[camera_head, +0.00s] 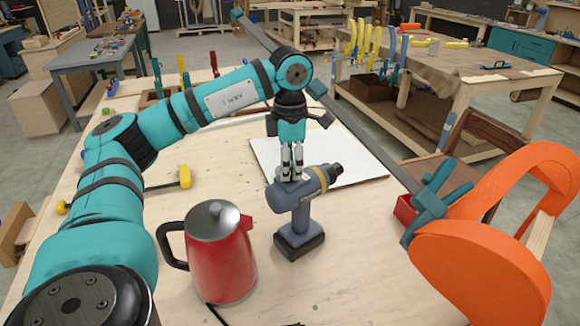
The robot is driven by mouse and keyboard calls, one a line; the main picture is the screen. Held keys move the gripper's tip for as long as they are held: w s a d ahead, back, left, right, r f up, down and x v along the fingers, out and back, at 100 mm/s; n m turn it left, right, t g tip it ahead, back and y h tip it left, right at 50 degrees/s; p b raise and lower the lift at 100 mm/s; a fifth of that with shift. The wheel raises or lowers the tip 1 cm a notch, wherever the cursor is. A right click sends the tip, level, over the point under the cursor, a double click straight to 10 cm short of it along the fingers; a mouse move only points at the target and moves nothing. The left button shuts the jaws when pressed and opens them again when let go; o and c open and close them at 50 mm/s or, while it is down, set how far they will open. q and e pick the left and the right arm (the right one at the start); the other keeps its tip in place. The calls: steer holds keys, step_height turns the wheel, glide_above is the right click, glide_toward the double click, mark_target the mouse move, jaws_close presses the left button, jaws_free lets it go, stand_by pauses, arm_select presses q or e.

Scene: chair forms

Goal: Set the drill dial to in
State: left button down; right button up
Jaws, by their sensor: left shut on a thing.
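The drill (296,215) stands upright on its battery base on the wooden workbench, in the middle of the head view. Its body is blue-grey with a yellowish band, and its dark chuck points right. My left gripper (292,175) comes down from above and is shut on the top of the drill body. The dial and its setting cannot be made out; the fingers cover that part of the drill top. My right gripper is not in view.
A red kettle (222,262) stands close in front of the drill, to the left. A white board (345,158) lies behind the drill. A long bar clamp (375,150) and an orange chair form (475,270) take up the right side. A yellow-headed hammer (184,177) lies at left.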

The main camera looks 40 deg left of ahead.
mark_target(291, 171)
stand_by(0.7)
arm_select(q)
steer(key=c, duration=1.4)
jaws_free()
steer(key=shift+o, duration=0.2)
steer(key=shift+r, duration=0.1)
step_height(291, 171, up, 12)
